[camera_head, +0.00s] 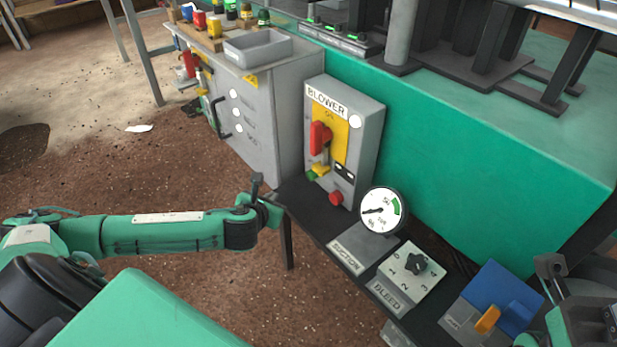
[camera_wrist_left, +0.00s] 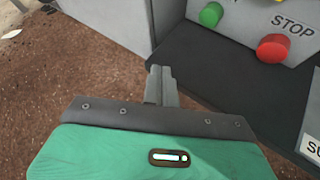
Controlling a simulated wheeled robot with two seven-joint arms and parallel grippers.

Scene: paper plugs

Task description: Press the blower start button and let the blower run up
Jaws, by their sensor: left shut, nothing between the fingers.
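The grey blower box (camera_head: 366,128) stands on a dark shelf, with a red handle (camera_head: 320,137) on a yellow plate. Low on its face are a green button (camera_head: 311,176) and a red button (camera_head: 336,198). The left wrist view shows the green button (camera_wrist_left: 211,14) at the top and the red button (camera_wrist_left: 273,47), labelled STOP, to its right. My left gripper (camera_head: 257,182) is shut and empty, left of the box and apart from both buttons. Its closed fingers (camera_wrist_left: 160,84) point toward the shelf edge. My right gripper (camera_head: 549,266) shows partly at the lower right; its jaws are unclear.
A round gauge (camera_head: 384,210) stands right of the box, its needle pointing left. A bleed knob (camera_head: 418,263) and a blue block (camera_head: 497,290) with an orange lever sit further along the shelf. A grey cabinet (camera_head: 262,110) stands behind left. Floor left of the shelf is open.

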